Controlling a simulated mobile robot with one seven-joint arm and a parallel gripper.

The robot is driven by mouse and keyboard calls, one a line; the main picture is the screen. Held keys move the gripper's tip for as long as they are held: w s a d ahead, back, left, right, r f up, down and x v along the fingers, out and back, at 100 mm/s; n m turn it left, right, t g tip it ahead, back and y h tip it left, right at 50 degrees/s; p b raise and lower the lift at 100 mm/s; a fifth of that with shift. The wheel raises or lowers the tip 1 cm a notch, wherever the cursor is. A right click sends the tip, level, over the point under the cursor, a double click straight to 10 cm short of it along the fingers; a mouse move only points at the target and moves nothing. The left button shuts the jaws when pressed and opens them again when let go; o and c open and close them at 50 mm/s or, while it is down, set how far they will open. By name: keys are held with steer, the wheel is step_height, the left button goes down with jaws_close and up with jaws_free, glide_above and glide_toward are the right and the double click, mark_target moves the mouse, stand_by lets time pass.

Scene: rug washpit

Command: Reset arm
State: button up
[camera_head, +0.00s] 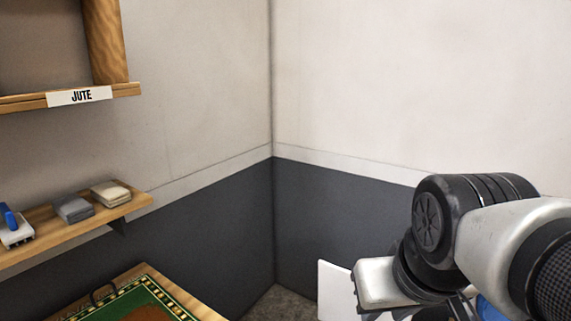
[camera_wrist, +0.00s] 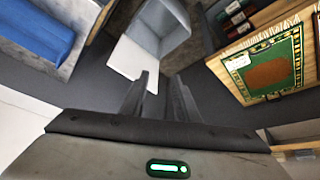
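My gripper (camera_wrist: 160,78) shows in the wrist view as two dark fingers with a gap between them. It is open, with nothing between the fingertips. In the head view my arm reaches in from the right edge and bends downward near the lower right. My fingers cannot be made out there.
A wooden shelf (camera_head: 40,240) at left holds a blue-and-white brush (camera_head: 14,228) and folded cloths (camera_head: 110,193). A higher shelf bears a JUTE label (camera_head: 80,95). A white panel (camera_head: 332,288) stands beside my arm.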

step_height(320, 180, up, 11)
steer(key=s+p, duration=0.1)
steer(key=p, duration=1.1)
steer(key=shift+s+a+m, duration=0.15)
steer(key=shift+s+m, duration=0.15)
steer(key=shift+s, duration=0.1)
steer(key=shift+s, duration=0.1)
